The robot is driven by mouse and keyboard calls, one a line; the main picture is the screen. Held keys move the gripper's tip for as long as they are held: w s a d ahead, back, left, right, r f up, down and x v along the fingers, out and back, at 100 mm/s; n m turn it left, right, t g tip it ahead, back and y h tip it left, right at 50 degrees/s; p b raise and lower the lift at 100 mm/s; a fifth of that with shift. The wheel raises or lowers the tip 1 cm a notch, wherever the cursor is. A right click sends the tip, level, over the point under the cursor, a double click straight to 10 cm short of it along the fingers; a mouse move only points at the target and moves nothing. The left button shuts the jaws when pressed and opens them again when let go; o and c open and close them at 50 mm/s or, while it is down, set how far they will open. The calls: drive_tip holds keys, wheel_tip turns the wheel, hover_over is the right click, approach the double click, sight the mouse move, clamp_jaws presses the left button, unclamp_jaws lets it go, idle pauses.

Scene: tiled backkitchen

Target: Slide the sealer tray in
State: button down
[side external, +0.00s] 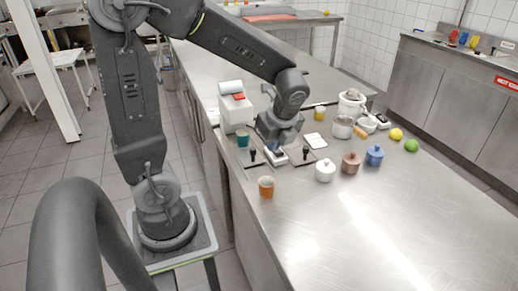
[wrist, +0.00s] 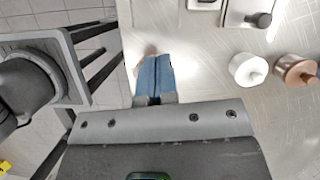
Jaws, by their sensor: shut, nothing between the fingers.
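A white boxy machine (side external: 236,110) with a pale roll on top stands at the left edge of the steel worktop, probably the sealer. In front of it a teal cup (side external: 242,138) sits near a flat metal plate with a black knob (side external: 252,155). A second black knob (side external: 305,153) stands on another flat plate to the right. I cannot tell which plate is the sealer tray. My gripper (side external: 275,151) is between the two knobs, low over the worktop, partly hiding what lies behind. In the wrist view its blue fingers (wrist: 155,78) are together and hold nothing.
An orange cup (side external: 266,187) stands near the front edge. A white lidded pot (side external: 325,170), a brown pot (side external: 350,163) and a blue pot (side external: 374,155) stand to the right. A steel pot (side external: 342,127) is behind. The right foreground of the worktop is clear.

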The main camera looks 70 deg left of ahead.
drive_tip(key=x, duration=0.7)
drive_tip(key=shift+a, duration=0.1)
drive_tip(key=shift+s+a, duration=0.2)
drive_tip(key=shift+a, duration=1.05)
drive_tip(key=shift+s+a, duration=0.1)
drive_tip(key=shift+a, duration=0.5)
